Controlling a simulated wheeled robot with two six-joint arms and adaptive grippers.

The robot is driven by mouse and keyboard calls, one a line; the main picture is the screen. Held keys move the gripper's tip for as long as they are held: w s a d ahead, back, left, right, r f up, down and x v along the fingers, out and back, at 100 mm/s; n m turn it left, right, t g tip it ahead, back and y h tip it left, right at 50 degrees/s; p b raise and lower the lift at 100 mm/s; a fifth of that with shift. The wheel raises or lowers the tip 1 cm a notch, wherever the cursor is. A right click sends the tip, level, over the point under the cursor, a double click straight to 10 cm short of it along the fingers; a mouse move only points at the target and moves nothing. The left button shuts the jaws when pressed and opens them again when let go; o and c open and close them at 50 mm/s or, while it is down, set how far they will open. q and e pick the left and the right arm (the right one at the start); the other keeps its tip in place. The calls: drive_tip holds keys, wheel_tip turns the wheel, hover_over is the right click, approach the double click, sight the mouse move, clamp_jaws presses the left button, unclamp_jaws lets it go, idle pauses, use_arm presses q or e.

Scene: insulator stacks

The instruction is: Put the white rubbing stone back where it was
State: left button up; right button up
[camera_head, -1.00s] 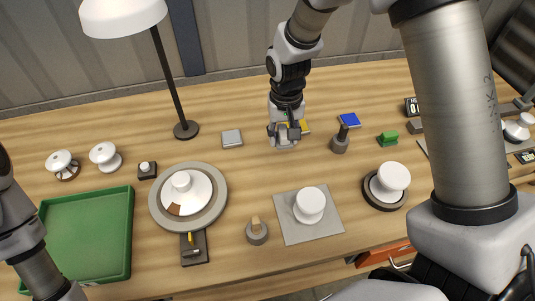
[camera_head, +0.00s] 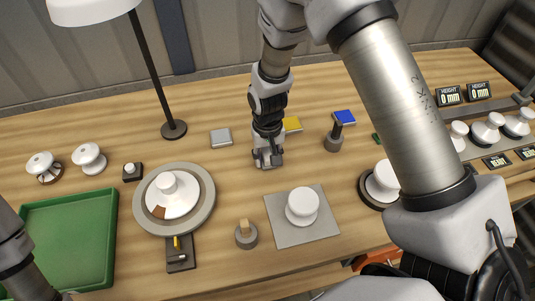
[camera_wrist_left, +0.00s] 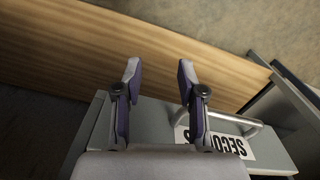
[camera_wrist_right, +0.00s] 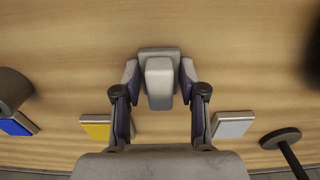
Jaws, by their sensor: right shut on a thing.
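The white rubbing stone (camera_wrist_right: 160,84) is a pale grey-white block with a flat base, held between the fingers of my right gripper (camera_wrist_right: 160,80). In the head view my right gripper (camera_head: 267,158) is over the table, in front of the gap between the pale grey pad (camera_head: 221,138) and the yellow pad (camera_head: 292,125). The fingers hide most of the stone there. I cannot tell whether its base touches the table. My left gripper (camera_wrist_left: 158,75) is open and empty in the left wrist view, above a grey drawer front with a handle.
A blue pad (camera_head: 344,117) and a grey post (camera_head: 334,138) stand right of the yellow pad. A lamp base (camera_head: 174,129) is behind left. A turntable (camera_head: 204,210), a grey mat (camera_head: 285,232) with a white insulator (camera_head: 302,207), and a green tray (camera_head: 110,240) lie nearer.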

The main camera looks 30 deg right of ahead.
sight(267, 154)
drive_tip(key=shift+f, duration=0.1)
drive_tip(key=o, duration=1.1)
drive_tip(key=shift+r, duration=0.45)
wheel_tip(267, 154, up, 11)
drive_tip(key=shift+r+b, duration=0.15)
drive_tip(key=shift+b, duration=0.85)
